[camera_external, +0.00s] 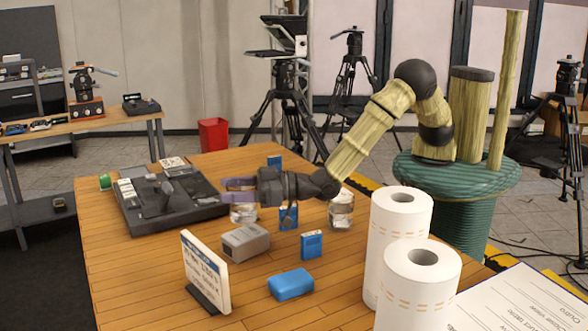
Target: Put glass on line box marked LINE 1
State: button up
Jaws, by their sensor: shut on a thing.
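My gripper (238,190), with purple fingers, reaches in from the right and is shut on a clear glass (243,214). The fingers hide the upper part of this glass. It is by the right edge of the dark console, and I cannot tell whether its bottom touches the table. A second clear glass (341,213) stands on the table to the right, behind the blue box. A grey box (245,242) sits in front of the held glass. No LINE 1 marking can be read on any box from here.
A dark console (150,215) fills the table's back left. Blue boxes (311,245) stand right of the grey box, and a blue case (290,284) lies in front. A sign (206,270) stands front left. Paper rolls (418,290) stand front right. Bare wood (130,285) shows front left.

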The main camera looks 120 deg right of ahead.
aim_at(256, 184)
jog(key=shift+f+p, duration=0.4)
jog(key=shift+f, duration=1.45)
jog(key=shift+f, duration=0.15)
jog(key=o, duration=1.3)
jog(key=shift+c, duration=0.2)
jog(key=b+v, duration=0.1)
jog(key=v, duration=0.4)
jog(key=shift+s+b, duration=0.1)
jog(key=shift+b, duration=0.3)
notch_tip(256, 184, up, 7)
jog(key=shift+r+b, duration=0.1)
jog(key=shift+b, duration=0.4)
